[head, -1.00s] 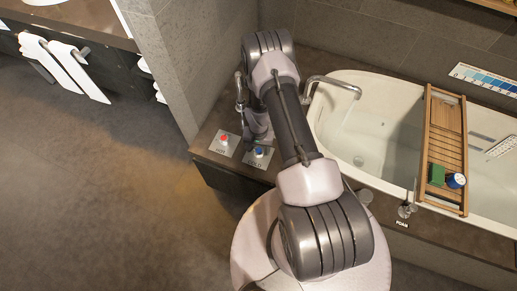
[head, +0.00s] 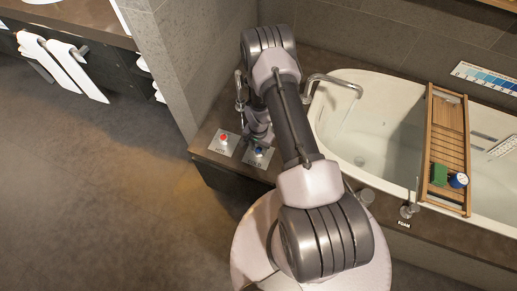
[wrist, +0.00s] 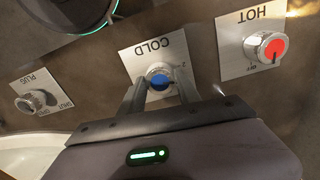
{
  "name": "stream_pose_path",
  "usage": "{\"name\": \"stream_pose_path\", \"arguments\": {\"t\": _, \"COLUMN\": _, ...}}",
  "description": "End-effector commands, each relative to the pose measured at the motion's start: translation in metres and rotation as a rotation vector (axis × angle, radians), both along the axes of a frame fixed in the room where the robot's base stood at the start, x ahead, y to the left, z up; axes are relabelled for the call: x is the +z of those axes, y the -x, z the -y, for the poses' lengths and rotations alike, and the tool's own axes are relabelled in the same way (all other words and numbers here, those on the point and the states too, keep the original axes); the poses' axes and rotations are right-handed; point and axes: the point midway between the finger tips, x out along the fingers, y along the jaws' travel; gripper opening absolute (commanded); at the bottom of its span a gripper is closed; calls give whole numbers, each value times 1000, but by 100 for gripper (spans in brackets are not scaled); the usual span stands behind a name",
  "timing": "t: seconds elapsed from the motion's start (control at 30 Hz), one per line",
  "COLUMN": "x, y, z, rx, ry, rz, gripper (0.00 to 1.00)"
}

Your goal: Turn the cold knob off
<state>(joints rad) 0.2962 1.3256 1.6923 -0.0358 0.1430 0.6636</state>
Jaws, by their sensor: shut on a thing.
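The cold knob (wrist: 159,79) has a blue cap and sits on a white plate marked COLD (wrist: 142,51). In the wrist view my gripper (wrist: 159,88) has its two fingers on either side of the knob and is shut on it. The fingers hide part of the knob's sides. In the head view the blue cap of the cold knob (head: 259,151) shows beside my arm, which hides most of my gripper.
The hot knob (wrist: 267,48) with a red cap is right of the cold knob in the wrist view. A plug knob (wrist: 34,102) is to the left. The bathtub (head: 345,146) has a spout (head: 335,82) and a wooden tray (head: 447,130) across it.

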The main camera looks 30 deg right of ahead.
Motion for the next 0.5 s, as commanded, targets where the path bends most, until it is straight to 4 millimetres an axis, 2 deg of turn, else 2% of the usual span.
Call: {"name": "stream_pose_path", "arguments": {"t": 0.5, "x": -2, "y": -1, "z": 0, "rx": -488, "ry": 0, "rz": 1, "gripper": 0}}
